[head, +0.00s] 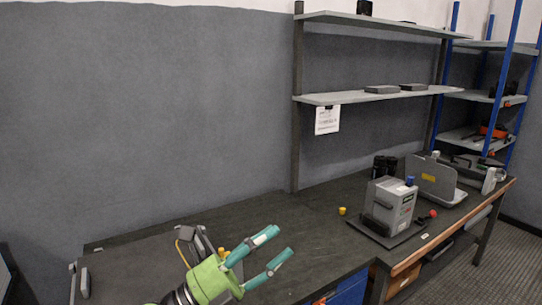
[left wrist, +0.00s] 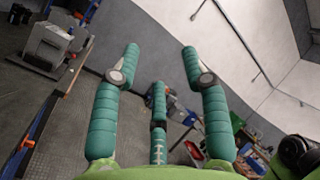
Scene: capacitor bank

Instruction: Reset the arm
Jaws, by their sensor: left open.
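My left gripper (head: 277,244) is green with teal fingers and reaches in over the dark workbench at the lower middle of the head view. Its fingers are spread apart with nothing between them. In the left wrist view the teal fingers (left wrist: 161,60) also stand apart and empty, facing the room. A grey box-shaped unit (head: 391,203) with a blue cap on top stands on a dark plate on the bench, to the right of the gripper and well apart from it. My right gripper is in neither view.
The dark workbench (head: 310,215) is clear between gripper and unit, save a small yellow piece (head: 342,210). A grey upright panel (head: 431,178) stands behind the unit. Wall shelves (head: 330,97) hang above. A blue-post rack (head: 500,97) stands far right.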

